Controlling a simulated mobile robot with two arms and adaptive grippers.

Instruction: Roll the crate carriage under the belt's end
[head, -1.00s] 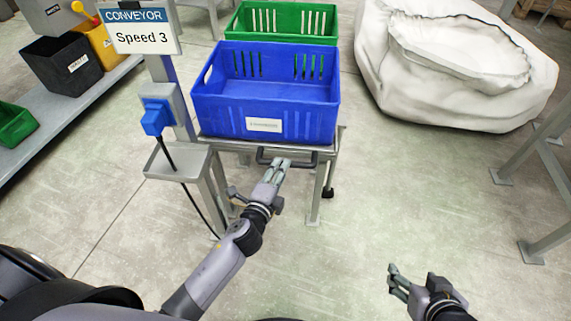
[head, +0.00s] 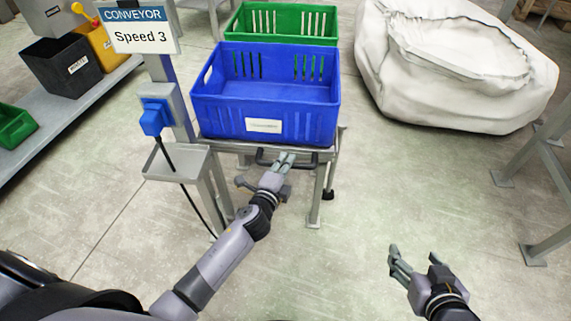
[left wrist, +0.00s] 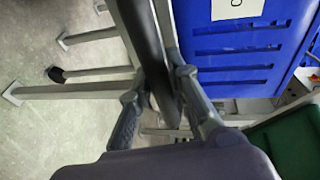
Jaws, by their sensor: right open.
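The crate carriage (head: 319,155) is a grey metal frame with legs and a dark bar handle (head: 263,158) on its near side. A blue crate (head: 265,95) with a white label sits on it. My left gripper (head: 287,159) is at the handle. In the left wrist view its fingers (left wrist: 163,103) are apart, with the dark handle bar (left wrist: 140,30) running between them. I cannot tell whether they touch it. My right gripper (head: 413,256) is open and empty over the floor at the lower right. The belt's end is not clearly visible.
A green crate (head: 285,22) stands behind the blue one. A conveyor sign (head: 140,30) and post with a blue plug box (head: 153,117) stand close left. A white sack (head: 455,65) lies at the right. Metal legs (head: 545,185) stand far right. The floor in the front middle is clear.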

